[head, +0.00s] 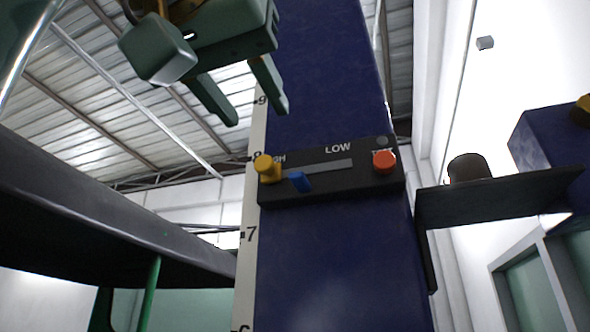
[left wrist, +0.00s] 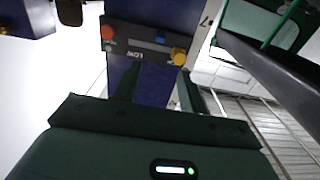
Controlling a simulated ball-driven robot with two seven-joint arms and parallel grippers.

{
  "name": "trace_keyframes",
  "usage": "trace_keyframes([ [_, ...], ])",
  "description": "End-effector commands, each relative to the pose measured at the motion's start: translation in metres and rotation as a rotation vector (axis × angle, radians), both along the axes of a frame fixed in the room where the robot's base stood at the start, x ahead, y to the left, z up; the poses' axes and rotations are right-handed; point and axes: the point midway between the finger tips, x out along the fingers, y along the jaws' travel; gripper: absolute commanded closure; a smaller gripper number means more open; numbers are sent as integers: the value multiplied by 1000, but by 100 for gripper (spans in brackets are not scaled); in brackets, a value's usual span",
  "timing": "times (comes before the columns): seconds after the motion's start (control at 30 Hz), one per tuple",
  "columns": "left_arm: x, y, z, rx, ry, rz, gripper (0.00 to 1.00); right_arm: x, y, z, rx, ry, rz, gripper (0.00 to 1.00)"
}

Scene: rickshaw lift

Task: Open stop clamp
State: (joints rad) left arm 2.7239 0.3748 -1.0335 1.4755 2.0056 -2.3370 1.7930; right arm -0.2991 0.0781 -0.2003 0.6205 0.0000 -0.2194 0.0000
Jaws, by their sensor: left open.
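A black control panel (head: 332,190) marked HIGH and LOW is fixed on a blue column (head: 330,260). It carries a yellow knob (head: 267,168) at its left end, a blue slider tab (head: 299,181) in a slot, and a red button (head: 384,161) at the right. I cannot tell which part is the stop clamp. My left gripper (head: 259,116) is open and empty, above and left of the panel, with its fingers apart. In the left wrist view the panel (left wrist: 142,42) appears upside down beyond the open fingers, with the yellow knob (left wrist: 179,56) nearer the right finger.
A numbered scale strip (head: 248,245) runs up the column's left edge. A black shelf bracket (head: 500,198) bearing a dark cylinder (head: 468,167) juts out at right. A blue block (head: 545,145) with a yellow part stands beyond. A large dark beam (head: 110,215) spans the lower left.

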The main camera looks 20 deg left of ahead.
Motion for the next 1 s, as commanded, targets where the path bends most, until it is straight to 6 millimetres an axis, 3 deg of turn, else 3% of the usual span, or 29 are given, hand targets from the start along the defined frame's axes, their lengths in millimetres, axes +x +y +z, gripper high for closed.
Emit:
trace_keyframes([
  [0.17,47,-2,6,1,8,-1,58,-13,-2,28,-4,19,1,64],
  [0.3,83,-3,6,-1,8,-3,58,-5,-3,49,-6,7,1,64],
  [0.5,120,-4,5,-1,4,-1,58,7,-3,70,-4,-13,0,64],
  [0.7,137,-4,2,-1,2,0,58,4,-3,77,-4,-10,0,64],
  [0.97,138,-4,0,-1,1,-1,58,2,-3,76,-5,-6,0,64],
  [1.0,138,-4,0,-1,1,0,64,2,-3,76,-5,-6,0,64],
])
